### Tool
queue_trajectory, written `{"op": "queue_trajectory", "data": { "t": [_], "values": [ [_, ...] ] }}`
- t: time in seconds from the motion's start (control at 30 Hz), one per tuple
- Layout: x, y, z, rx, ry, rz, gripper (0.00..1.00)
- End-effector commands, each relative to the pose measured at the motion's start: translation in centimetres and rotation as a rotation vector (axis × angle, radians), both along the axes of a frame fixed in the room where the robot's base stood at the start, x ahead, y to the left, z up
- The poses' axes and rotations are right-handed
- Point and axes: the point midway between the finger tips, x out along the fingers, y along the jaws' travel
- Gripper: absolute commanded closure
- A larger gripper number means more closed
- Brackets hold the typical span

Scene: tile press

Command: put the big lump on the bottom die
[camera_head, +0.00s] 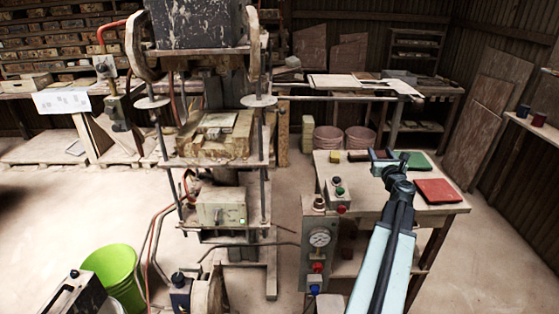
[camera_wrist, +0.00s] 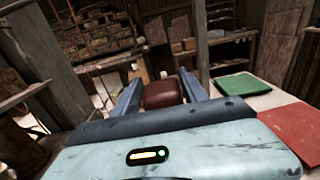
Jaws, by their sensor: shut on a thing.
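The big lump (camera_wrist: 162,93) is a smooth brown block in the wrist view. My gripper (camera_wrist: 165,90) is shut on it, with one finger on each side. In the head view my gripper (camera_head: 382,155) is over the back of the table at the right, and I cannot clearly make out the held lump there. The bottom die (camera_head: 212,146) seems to be the worn, yellowish block on the press bed, left of my gripper. A pale plate lies on top of it. My gripper is well apart from the press.
The side table (camera_head: 453,208) holds a green tile (camera_head: 413,160), a red tile (camera_head: 437,190) and a small yellow block (camera_head: 335,157). A control box (camera_head: 338,194) and gauge (camera_head: 320,238) stand between table and press. Press rods (camera_head: 263,140) flank the bed. A green bucket (camera_head: 112,268) stands front left.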

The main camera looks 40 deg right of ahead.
Motion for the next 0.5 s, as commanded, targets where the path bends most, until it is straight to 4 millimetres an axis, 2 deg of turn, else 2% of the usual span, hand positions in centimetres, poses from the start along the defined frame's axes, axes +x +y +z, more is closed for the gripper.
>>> {"op": "queue_trajectory", "data": {
  "t": [0.03,0.2,0.3,0.5],
  "values": [
    [0.0,0.0,-2.8,0.0,0.0,0.0,1.0],
    [0.0,0.0,-7.0,0.0,0.0,0.0,1.0],
    [0.0,0.0,-7.6,0.0,0.0,0.0,1.0],
    [0.0,0.0,-7.1,0.0,0.0,0.0,1.0]
  ]
}}
